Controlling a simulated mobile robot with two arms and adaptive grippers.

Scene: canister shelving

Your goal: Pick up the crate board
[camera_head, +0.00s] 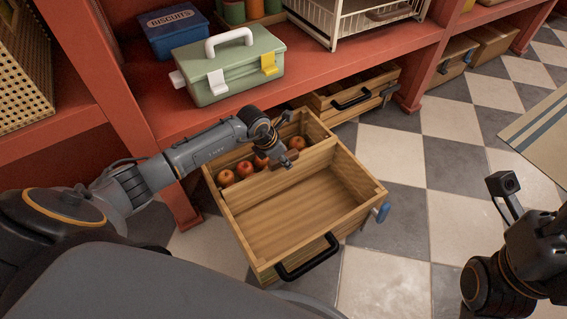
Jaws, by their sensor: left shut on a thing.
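The crate board (300,172) is a light wooden divider standing across the inside of an open wooden crate (262,262). It separates a row of several red apples (226,177) at the back from the empty front part. My left gripper (287,158) reaches over the crate's back half from the left. It is shut on the board's top edge near the middle, and its fingers hide a little of that edge. The board's lower edge is hard to make out. My right arm shows at the right edge, away from the crate; its fingers cannot be made out.
The crate has a black front handle (307,258) and a blue fitting (383,212) on its right. Behind is a red shelf with a green toolbox (232,72), a blue biscuit tin (172,30) and a white wire rack (340,22). Another wooden crate (375,82) sits under it.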

